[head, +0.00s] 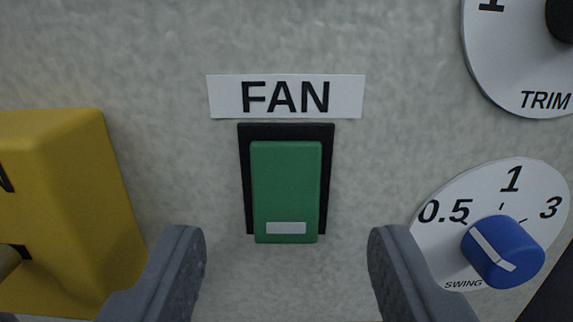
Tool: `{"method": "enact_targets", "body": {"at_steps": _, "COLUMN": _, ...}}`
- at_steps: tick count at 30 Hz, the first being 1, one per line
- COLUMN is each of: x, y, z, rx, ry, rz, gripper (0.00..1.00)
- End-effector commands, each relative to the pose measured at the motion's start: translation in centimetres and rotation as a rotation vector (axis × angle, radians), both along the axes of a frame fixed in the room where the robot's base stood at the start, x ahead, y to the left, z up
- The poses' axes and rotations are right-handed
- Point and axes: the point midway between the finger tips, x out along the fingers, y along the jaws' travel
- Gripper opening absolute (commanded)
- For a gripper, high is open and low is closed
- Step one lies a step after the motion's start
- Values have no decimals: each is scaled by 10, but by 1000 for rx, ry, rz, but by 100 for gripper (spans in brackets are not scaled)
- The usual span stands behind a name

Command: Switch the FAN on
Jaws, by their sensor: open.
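The FAN switch (286,185) is a green rocker in a black frame on the grey panel. It has a pale bar near its lower end, and the lower end seems to stand out past the frame's bottom edge. A white label (286,97) reading FAN sits just above it. My gripper (284,250) is open and empty. Its two grey fingers show at the bottom of the view, one to the left and one to the right of the switch's lower end, apart from it.
A yellow block (70,210) stands out from the panel at the left. At the right are a blue SWING knob (503,252) on a white dial and part of a TRIM dial (520,70) with a black knob. Bare panel surrounds the switch.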

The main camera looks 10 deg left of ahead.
Motion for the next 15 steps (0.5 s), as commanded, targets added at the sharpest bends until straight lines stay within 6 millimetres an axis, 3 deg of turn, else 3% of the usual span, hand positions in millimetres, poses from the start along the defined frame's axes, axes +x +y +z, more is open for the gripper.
{"method": "enact_targets", "body": {"at_steps": 6, "x": 23, "y": 5, "z": -1, "rx": -2, "ry": 0, "rz": 0, "gripper": 49}}
{"method": "enact_targets", "body": {"at_steps": 15, "x": 35, "y": 7, "z": -1, "rx": 0, "ry": 2, "rz": 0, "gripper": 49}}
